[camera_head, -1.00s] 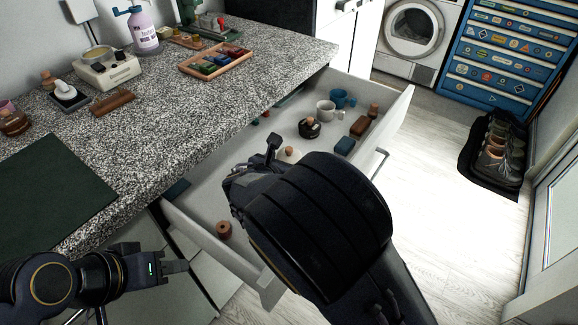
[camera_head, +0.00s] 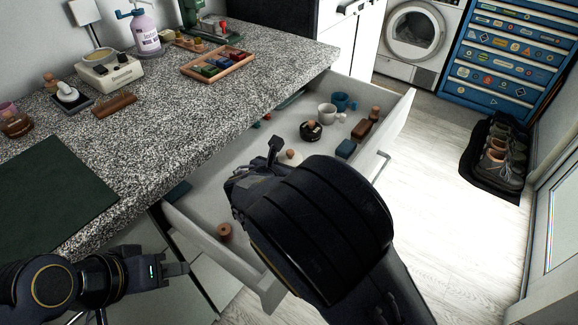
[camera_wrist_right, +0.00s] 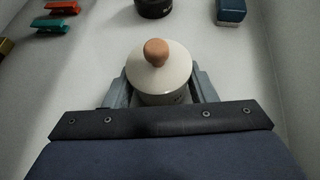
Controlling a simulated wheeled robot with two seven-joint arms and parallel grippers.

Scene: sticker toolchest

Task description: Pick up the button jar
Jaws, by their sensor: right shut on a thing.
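A white lidded jar with a round wooden knob, which I take to be the button jar (camera_wrist_right: 160,72), stands upright between my right fingers in the right wrist view. Its pale lid and knob (camera_head: 290,156) show just beyond my right gripper in the head view, inside the open drawer. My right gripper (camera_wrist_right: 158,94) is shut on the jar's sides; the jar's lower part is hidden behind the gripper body. My left gripper (camera_head: 176,269) is by the counter's front edge, with nothing seen in it. Its finger gap cannot be made out.
The open drawer (camera_head: 215,195) also holds a dark round pot (camera_head: 310,131), a white mug (camera_head: 326,112), a blue mug (camera_head: 343,101), a blue box (camera_head: 346,148) and a wooden spool (camera_head: 225,231). The granite counter (camera_head: 190,120) overhangs its left side.

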